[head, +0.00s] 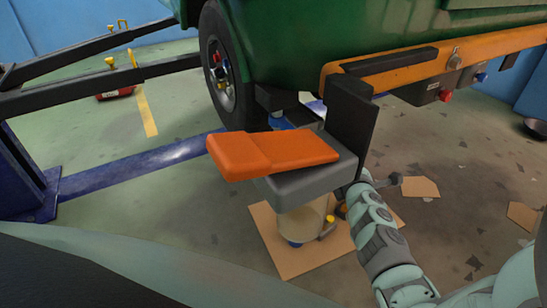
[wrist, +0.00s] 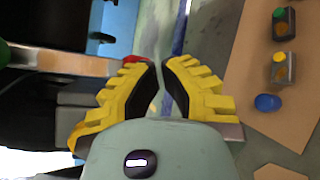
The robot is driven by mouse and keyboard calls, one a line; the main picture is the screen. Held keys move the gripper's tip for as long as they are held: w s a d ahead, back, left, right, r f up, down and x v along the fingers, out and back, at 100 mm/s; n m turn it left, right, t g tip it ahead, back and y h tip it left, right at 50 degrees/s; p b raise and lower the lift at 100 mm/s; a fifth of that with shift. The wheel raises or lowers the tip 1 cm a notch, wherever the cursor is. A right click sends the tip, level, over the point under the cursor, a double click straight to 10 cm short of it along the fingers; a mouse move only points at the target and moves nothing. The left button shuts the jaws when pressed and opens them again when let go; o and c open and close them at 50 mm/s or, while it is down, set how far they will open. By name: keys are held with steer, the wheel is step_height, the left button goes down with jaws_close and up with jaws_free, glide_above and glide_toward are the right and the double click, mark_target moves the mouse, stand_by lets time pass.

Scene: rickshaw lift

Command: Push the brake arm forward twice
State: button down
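I cannot make out for certain which part is the brake arm. The green rickshaw body (head: 290,45) stands at the top of the head view, with an orange side beam (head: 410,65) and a black wheel (head: 222,70). My arm rises from the lower right of the head view, and its end is mostly hidden near the orange-topped seat. In the wrist view, my gripper (wrist: 163,68) has yellow fingers with their tips almost meeting and nothing visibly held. The orange beam (wrist: 70,64) lies to the left of the fingers. A small red thing (wrist: 135,59) shows behind the left finger.
An orange pad (head: 270,154) on a grey block (head: 305,184) stands before the rickshaw. Below is a cardboard sheet (head: 275,245), with several capped containers on it in the wrist view. A blue lift post (head: 25,185) stands left.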

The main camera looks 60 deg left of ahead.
steer(key=shift+a, duration=0.45)
steer(key=shift+a+b, duration=0.85)
steer(key=shift+a, duration=1.55)
stand_by(2.1)
steer(key=shift+w+d, duration=0.1)
stand_by(0.3)
steer(key=d+p, duration=0.1)
steer(key=d, duration=0.4)
steer(key=shift+d+p, duration=0.25)
steer(key=shift+p, duration=0.15)
stand_by(0.3)
steer(key=shift+s+d+r+p, duration=0.1)
steer(key=shift+s+d+p, duration=0.1)
steer(key=shift+d, duration=1.1)
steer(key=shift+s+d+p, duration=0.15)
steer(key=shift+d, duration=1.1)
